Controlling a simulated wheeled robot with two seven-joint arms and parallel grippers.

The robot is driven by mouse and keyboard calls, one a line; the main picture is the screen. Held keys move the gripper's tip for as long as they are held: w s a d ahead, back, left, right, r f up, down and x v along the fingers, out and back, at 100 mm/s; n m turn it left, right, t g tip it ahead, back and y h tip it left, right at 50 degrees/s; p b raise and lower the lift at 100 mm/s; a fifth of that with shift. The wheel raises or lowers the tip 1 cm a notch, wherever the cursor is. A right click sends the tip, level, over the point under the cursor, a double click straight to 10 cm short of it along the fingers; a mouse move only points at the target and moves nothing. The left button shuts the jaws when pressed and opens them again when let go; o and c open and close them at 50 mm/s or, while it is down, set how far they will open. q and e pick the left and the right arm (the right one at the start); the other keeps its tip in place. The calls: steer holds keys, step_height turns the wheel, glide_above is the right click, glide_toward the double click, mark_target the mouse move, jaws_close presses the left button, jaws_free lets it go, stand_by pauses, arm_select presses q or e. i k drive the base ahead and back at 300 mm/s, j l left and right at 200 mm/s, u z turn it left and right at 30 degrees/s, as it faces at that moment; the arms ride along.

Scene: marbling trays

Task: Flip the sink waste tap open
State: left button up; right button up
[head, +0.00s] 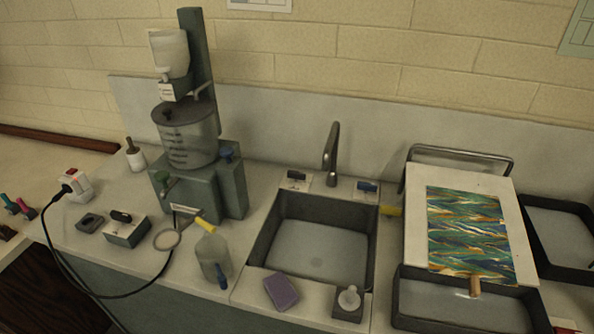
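The sink (318,247) is a dark rectangular basin set in the pale counter, with a grey curved spout (331,150) standing behind it. A small black lever (296,175) on a pale plate is at the sink's back left corner. A small blue lever (367,187) on a similar plate is at its back right corner. Neither of my grippers is in view.
A green-grey machine with a clear tank (189,136) stands left of the sink. A yellow-capped bottle (213,252), purple sponge (281,292) and small pump dispenser (349,299) line the front. A board with a marbled sheet (469,232) and dark trays are at right. A black cable (62,262) loops left.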

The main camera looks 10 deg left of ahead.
mark_target(296, 176)
steer(key=j+u, duration=0.1)
steer(key=j, duration=0.3)
steer(key=i+j+u, duration=0.1)
steer(key=j, duration=0.3)
steer(key=i+j+u, duration=0.1)
steer(key=j, duration=0.35)
